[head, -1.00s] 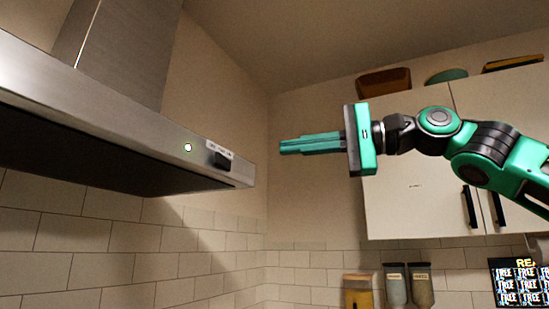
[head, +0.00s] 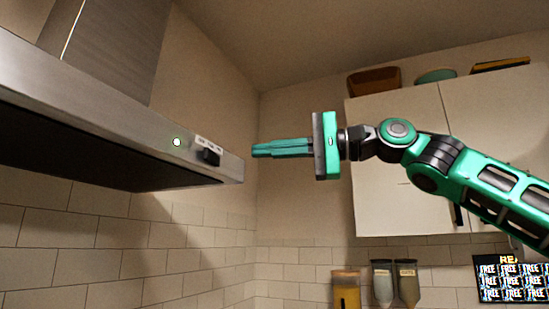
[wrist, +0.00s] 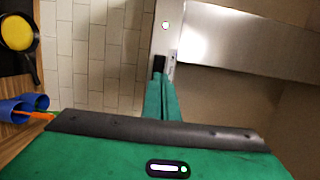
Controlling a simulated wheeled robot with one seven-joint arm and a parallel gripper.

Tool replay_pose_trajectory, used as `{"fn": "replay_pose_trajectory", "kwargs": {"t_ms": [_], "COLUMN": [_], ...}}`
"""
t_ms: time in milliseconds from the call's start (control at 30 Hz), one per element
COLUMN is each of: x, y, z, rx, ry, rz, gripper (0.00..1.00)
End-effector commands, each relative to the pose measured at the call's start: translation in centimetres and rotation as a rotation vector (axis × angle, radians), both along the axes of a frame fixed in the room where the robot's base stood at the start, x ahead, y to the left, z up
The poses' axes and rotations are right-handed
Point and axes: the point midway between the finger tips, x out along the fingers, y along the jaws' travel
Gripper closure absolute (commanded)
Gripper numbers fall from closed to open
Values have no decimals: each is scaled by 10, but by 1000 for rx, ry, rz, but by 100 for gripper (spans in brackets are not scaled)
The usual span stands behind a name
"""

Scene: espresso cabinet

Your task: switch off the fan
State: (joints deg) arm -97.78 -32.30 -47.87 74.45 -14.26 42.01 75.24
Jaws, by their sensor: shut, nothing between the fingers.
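The fan is a steel range hood (head: 95,115) on the left wall in the head view. On its front edge are a lit round light (head: 177,142) and, to the right of it, a black slider switch (head: 209,157) under a small label. My gripper (head: 254,150) is shut and empty, pointing left, in front of the hood's right end and apart from the switch in the head view. In the wrist view the hood (wrist: 250,45) lies at the top right, and the black switch (wrist: 159,63) shows just beyond my fingertips (wrist: 160,84). Any contact there cannot be judged.
White cabinets (head: 400,185) with bowls on top stand behind my arm. Jars (head: 382,283) and a patterned sign (head: 510,280) are below. The wrist view shows a pan with yellow contents (wrist: 17,32) and blue cups (wrist: 22,107). Air below the hood is free.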

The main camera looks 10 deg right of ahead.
Motion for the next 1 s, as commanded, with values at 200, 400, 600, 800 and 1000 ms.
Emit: {"fn": "replay_pose_trajectory", "kwargs": {"t_ms": [200, 400, 600, 800, 1000], "x": [16, 28, 36, 38, 39], "y": [39, 66, 81, 86, 86], "z": [0, 0, 0, 0, 0], "rx": [-1, -1, 0, 0, 0], "ry": [0, -1, -1, 0, 0], "rz": [2, 1, 0, 0, -1], "gripper": [100, 100, 100, 100, 100]}}
